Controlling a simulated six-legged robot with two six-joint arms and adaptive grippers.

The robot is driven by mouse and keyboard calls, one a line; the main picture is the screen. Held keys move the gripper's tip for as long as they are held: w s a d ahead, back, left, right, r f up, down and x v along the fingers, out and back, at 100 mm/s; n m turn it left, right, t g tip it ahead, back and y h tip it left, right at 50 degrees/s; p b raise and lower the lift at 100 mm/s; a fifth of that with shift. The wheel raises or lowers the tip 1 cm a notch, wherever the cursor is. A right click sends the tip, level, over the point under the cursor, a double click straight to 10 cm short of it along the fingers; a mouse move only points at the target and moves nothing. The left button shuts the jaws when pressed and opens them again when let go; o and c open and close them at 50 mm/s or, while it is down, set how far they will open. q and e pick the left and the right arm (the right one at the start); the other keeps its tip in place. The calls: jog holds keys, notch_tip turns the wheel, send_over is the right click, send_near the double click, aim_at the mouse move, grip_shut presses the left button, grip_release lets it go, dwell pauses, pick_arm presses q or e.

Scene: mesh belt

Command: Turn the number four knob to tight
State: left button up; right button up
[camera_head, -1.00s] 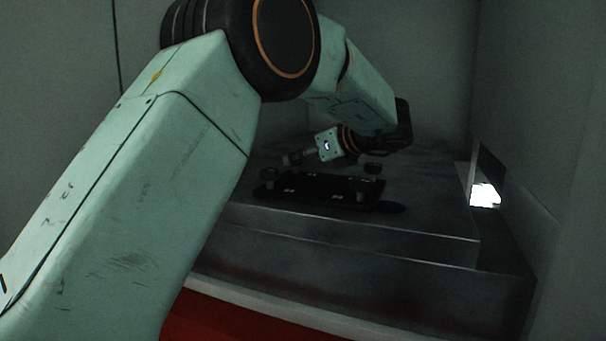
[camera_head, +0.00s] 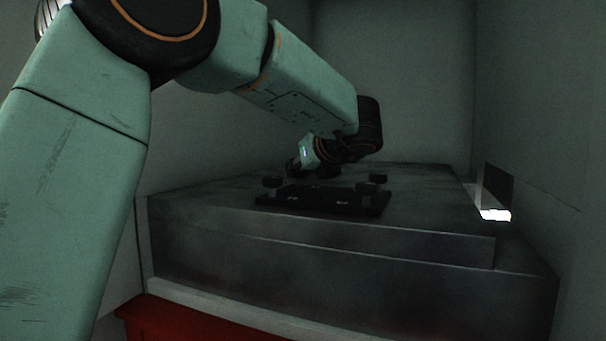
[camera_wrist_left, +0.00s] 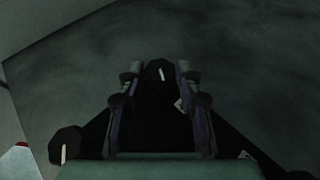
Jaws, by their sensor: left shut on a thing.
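A dark plate (camera_head: 335,203) with several black knobs lies on the grey metal block. My left gripper (camera_wrist_left: 160,76) points down at the plate's far side and is shut on a black knob (camera_wrist_left: 158,69). The knob sits between its fingertips, its white line running nearly up and down in the left wrist view. In the head view the gripper (camera_head: 319,170) is dark and small, and hides the held knob. Small white labels (camera_wrist_left: 180,104) on the plate are too small to read, so I cannot tell the knob's number. My right gripper is not in view.
Another knob with a white line (camera_wrist_left: 67,147) stands at lower left in the wrist view. Knobs also stand at the plate's left (camera_head: 272,181) and right (camera_head: 377,178). Grey walls enclose the block (camera_head: 430,225). A bright opening (camera_head: 495,213) is at right.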

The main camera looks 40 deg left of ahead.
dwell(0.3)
pick_arm(q)
jog(key=o, duration=1.2)
jog(key=shift+c, duration=0.2)
jog(key=v, duration=0.7)
jog(key=shift+s+d, duration=0.1)
jog(key=shift+d, duration=0.15)
jog(key=shift+f, duration=0.1)
